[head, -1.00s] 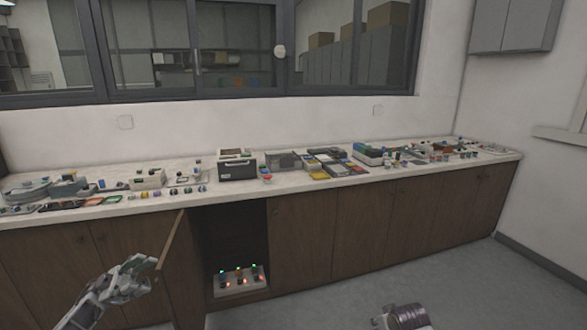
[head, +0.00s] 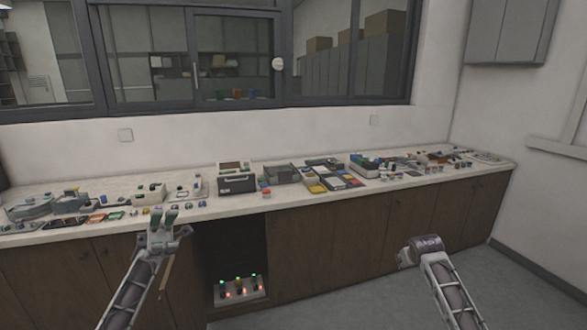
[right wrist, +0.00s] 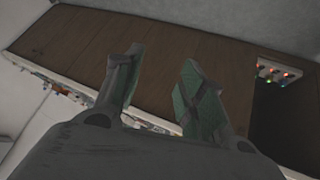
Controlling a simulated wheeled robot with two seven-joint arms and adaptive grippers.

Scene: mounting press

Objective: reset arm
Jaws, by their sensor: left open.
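My left gripper (head: 168,222) is raised in front of the counter's front edge in the head view. Its green-padded fingers point up and stand apart, with nothing between them. It covers part of the open cabinet door. My right arm rises from the lower right in the head view, and its gripper is mostly hidden behind the wrist there. In the right wrist view my right gripper (right wrist: 158,82) has its two green-padded fingers well apart and empty. The brown cabinet fronts lie beyond it, with no contact visible.
A long white counter (head: 232,207) holds a dark box (head: 237,184), trays and many small items. Below, an open cabinet holds a panel (head: 240,289) with glowing lights. Its wooden door (head: 166,276) stands open beside my left arm. Grey floor (head: 350,297) is clear between the arms.

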